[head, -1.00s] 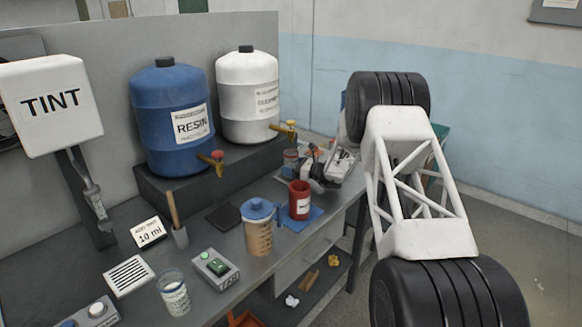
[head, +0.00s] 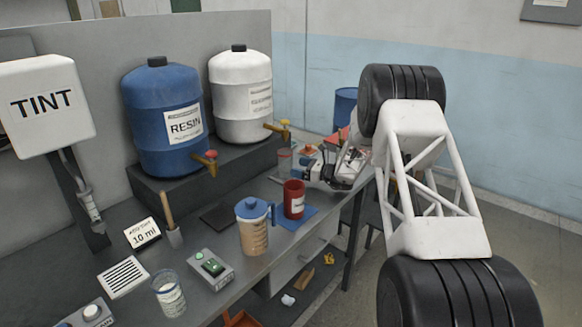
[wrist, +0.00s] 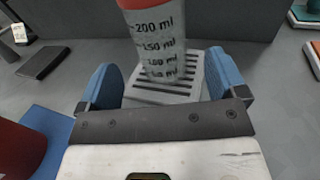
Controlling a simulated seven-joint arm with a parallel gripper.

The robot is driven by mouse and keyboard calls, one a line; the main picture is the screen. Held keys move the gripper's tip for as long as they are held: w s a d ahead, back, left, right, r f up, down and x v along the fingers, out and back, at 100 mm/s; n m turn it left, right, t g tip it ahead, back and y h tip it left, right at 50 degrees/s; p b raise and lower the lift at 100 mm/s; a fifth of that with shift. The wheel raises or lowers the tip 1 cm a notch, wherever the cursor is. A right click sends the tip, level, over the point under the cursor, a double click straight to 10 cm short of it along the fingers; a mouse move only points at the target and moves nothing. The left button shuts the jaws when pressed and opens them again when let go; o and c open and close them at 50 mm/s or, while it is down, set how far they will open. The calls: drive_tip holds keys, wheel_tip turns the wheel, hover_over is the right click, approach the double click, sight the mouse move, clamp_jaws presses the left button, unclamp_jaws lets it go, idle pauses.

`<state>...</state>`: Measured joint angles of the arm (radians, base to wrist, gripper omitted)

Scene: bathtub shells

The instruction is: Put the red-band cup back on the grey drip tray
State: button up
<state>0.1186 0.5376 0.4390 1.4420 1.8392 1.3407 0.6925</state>
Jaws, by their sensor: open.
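The red-band cup (wrist: 160,50) is clear with black millilitre marks and a red band at the top. In the wrist view it appears upright on the slatted grey drip tray (wrist: 135,96). It shows small in the head view (head: 285,161), under the taps. My gripper (wrist: 164,86) is open, its blue fingers to the left and right of the cup's lower part, with visible gaps to both. In the head view my gripper (head: 318,168) is just right of the cup. The tray is mostly hidden there.
A red container (head: 293,200) stands on a blue mat (head: 303,222) close by; it also fills the wrist view's lower left (wrist: 18,150). A blue-lidded jug (head: 254,230) is beside it. A dark pad (head: 217,217) lies left. Resin (head: 165,125) and white drums (head: 240,95) stand behind.

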drive_tip(key=shift+v, duration=2.75)
drive_tip(key=s+a+r+n+g+h, duration=0.2)
drive_tip(key=s+r+n, duration=0.2)
drive_tip(key=s+r, duration=0.45)
drive_tip(key=s+a+r+n+g+h, duration=0.25)
drive_tip(key=s+r+n, duration=0.2)
drive_tip(key=s, duration=0.75)
drive_tip(key=s+a+r+n+g+h, duration=0.2)
drive_tip(key=s+a+r+n+g, duration=0.15)
drive_tip(key=s+r, duration=0.55)
drive_tip(key=s+d+n+h, duration=0.2)
drive_tip(key=s+n+h, duration=0.1)
drive_tip(key=s, duration=1)
drive_tip(key=s+d+n+t+h, duration=0.1)
drive_tip(key=s+d+n+h, duration=0.2)
drive_tip(key=s, duration=1)
drive_tip(key=s+d+n+t+h, duration=0.1)
drive_tip(key=s+d+n+h, duration=0.2)
drive_tip(key=s, duration=1)
drive_tip(key=shift+d+f+n+h, duration=0.15)
drive_tip(key=shift+f+n+h, duration=0.25)
drive_tip(key=shift+n, duration=0.7)
